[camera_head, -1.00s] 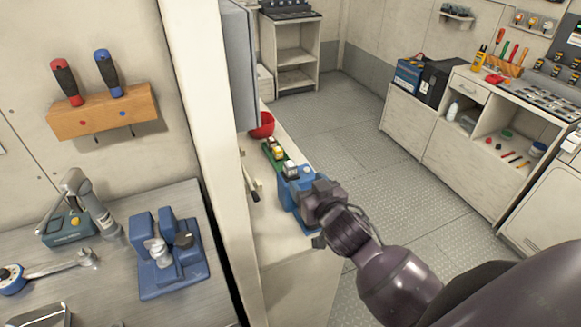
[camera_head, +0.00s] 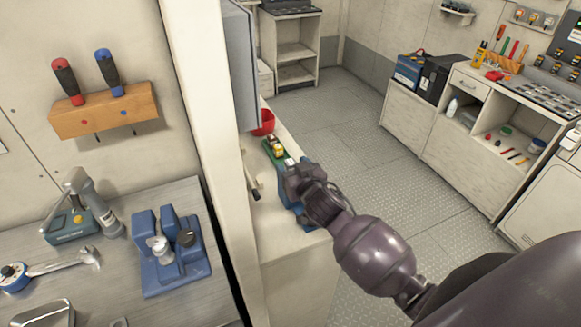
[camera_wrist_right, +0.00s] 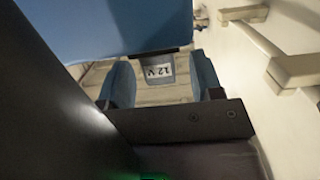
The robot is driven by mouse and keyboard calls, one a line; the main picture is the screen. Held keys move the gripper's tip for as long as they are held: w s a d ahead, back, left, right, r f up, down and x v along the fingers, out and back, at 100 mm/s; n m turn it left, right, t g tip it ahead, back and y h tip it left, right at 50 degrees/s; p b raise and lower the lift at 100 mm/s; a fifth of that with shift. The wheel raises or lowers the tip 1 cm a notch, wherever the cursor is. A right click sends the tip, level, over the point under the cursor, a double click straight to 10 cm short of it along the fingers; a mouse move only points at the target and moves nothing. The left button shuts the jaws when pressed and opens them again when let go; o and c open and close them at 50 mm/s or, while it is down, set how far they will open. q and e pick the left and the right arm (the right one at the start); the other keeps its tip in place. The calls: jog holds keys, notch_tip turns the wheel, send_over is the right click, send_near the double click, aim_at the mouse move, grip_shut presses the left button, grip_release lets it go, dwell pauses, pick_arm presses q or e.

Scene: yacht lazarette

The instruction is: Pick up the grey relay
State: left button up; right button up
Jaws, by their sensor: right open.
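My right gripper (camera_head: 293,172) is open above the far-side counter, over a blue holder (camera_head: 284,207) that it partly covers. I cannot make out the grey relay for certain; the gripper hides the top of the holder. A green strip (camera_head: 268,150) with small yellow and pale blocks lies just beyond the gripper. In the right wrist view, a "12 V" label (camera_wrist_right: 159,70) shows upside down between two blue uprights, close to a dark finger part (camera_wrist_right: 185,122). No object shows clearly between the fingers. My left gripper is not in view.
A red bowl (camera_head: 264,122) stands beyond the green strip. A pale post (camera_head: 190,130) and grey cabinet (camera_head: 241,65) border the counter on the left. A hammer-like tool (camera_head: 251,180) lies beside the holder. The floor (camera_head: 350,140) on the right is clear.

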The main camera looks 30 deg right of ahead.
jog(key=shift+c, duration=0.2)
jog(key=c, duration=1)
jog(key=shift+o, duration=0.2)
